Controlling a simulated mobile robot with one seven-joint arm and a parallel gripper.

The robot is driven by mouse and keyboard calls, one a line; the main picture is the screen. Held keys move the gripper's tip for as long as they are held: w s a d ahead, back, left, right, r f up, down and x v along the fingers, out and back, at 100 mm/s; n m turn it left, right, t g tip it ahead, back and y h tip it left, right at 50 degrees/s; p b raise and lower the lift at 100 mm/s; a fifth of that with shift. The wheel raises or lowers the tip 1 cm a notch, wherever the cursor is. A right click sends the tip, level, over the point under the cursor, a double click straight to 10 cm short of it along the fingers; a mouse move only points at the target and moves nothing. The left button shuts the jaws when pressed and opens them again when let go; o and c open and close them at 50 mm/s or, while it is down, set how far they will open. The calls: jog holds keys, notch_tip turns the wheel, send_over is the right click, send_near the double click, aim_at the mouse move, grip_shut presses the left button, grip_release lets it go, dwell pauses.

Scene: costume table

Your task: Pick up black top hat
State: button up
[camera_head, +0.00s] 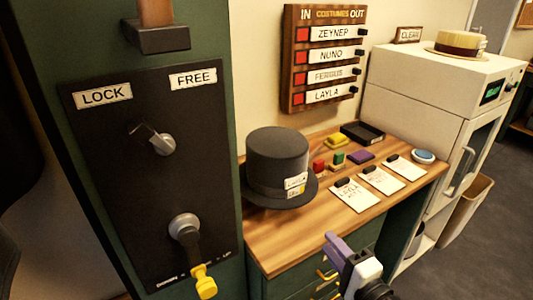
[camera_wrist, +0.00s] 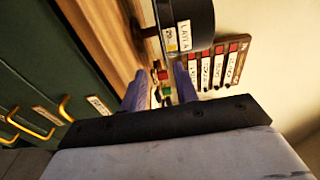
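The black top hat (camera_head: 277,155) stands upright, brim down, on the left end of the wooden table (camera_head: 285,235). White and yellow tags are on its front. In the wrist view, part of the black hat (camera_wrist: 185,18) shows at the top, with a tag reading LAYLA. My gripper (camera_head: 338,254) is in front of the table's front edge, to the right of and nearer than the hat, apart from it. In the wrist view, the two purple fingers of my gripper (camera_wrist: 160,82) are spread with nothing held between them. The hat lies beyond the fingertips.
Small colored blocks (camera_head: 338,160), a black tray (camera_head: 362,133) and several clipboards (camera_head: 381,180) lie right of the hat. A dark lock panel (camera_head: 150,170) stands close on the left. Yellow drawer handles (camera_wrist: 64,108) project from the green front. A white cabinet (camera_head: 425,95) stands right.

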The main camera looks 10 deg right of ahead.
jog(key=p, duration=0.2)
send_near(299, 206)
jog(key=x, duration=0.3)
jog(key=shift+w, duration=0.3)
jog(key=p+x, duration=0.2)
jog(key=x, duration=0.3)
jog(key=shift+w+a, duration=0.1)
jog(key=shift+w, duration=0.1)
jog(key=shift+w+a+f, duration=0.1)
jog(key=shift+w, duration=0.2)
jog(key=shift+c, duration=0.4)
grip_shut()
